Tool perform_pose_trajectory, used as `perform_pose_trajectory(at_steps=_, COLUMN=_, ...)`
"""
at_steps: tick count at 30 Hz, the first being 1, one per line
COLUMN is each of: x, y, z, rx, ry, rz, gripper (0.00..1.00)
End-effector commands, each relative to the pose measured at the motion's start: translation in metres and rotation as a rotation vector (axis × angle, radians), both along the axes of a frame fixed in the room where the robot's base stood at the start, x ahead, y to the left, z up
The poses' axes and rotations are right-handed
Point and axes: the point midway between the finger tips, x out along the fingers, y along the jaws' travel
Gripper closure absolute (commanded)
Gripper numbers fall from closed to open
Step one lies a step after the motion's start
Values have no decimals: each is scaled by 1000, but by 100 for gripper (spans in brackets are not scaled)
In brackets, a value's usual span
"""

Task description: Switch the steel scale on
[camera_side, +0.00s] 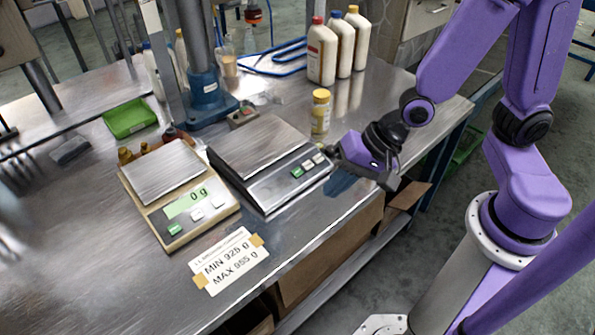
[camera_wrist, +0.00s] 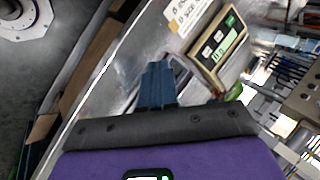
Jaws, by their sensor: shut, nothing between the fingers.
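The steel scale (camera_side: 262,150) stands on the metal table, right of a beige scale (camera_side: 165,172). Its sloped front panel has a green button (camera_side: 297,172) and two pale buttons (camera_side: 313,161) toward the right end. No lit digits show on it. My gripper (camera_side: 334,152) is shut and empty, close to the right end of this panel; I cannot tell whether it touches. In the wrist view the shut fingers (camera_wrist: 158,85) point away over the table and hide much of the steel scale.
The beige scale's lit display reads 0 g. A label card (camera_side: 229,260) reads MIN 925 g, MAX 955 g. A yellow-capped jar (camera_side: 320,111) stands behind my gripper. Several bottles (camera_side: 322,52) stand at the back, a green tray (camera_side: 129,118) at left. The table's front edge is near.

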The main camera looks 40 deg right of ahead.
Motion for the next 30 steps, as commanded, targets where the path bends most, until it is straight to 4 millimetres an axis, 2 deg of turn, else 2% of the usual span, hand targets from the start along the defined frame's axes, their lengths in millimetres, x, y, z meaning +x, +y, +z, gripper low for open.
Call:
perform_pose_trajectory(at_steps=3, x=24, y=-1, z=-12, rx=102, ry=8, rz=-242, gripper=100)
perform_pose_trajectory(at_steps=8, x=56, y=-8, z=-23, rx=260, ry=-4, rz=-548, gripper=100)
perform_pose_trajectory(at_steps=15, x=98, y=-34, z=-33, rx=528, ry=-65, rz=-945, gripper=100)
perform_pose_trajectory(at_steps=21, x=118, y=-55, z=-33, rx=728, ry=-126, rz=-1143, gripper=100)
perform_pose_trajectory(at_steps=30, x=127, y=-67, z=-30, rx=846, ry=-161, rz=-1227, gripper=100)
